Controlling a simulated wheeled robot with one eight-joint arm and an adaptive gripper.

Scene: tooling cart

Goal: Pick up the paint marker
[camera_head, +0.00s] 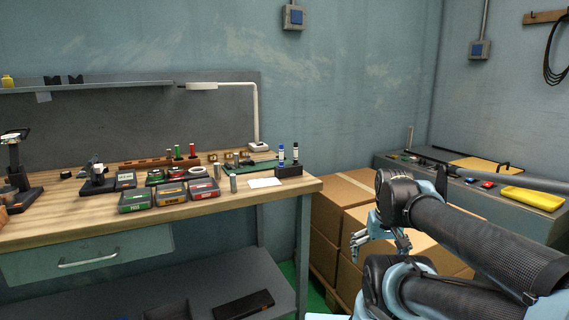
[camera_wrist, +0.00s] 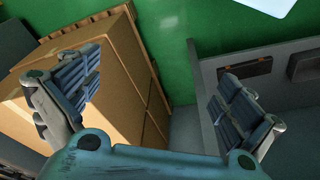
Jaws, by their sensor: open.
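My gripper (camera_head: 381,241) is to the right of the bench, in front of the cardboard boxes, well apart from the markers. In the wrist view my gripper (camera_wrist: 160,78) has its two fingers spread wide with nothing between them. No marker shows in that view.
The wooden workbench (camera_head: 215,208) holds several small bins (camera_head: 171,192), a white card (camera_head: 264,183) and a lamp (camera_head: 254,112) behind. Cardboard boxes (camera_head: 333,220) stand between bench and a grey side cart (camera_head: 540,210) with a yellow tray (camera_head: 532,198).

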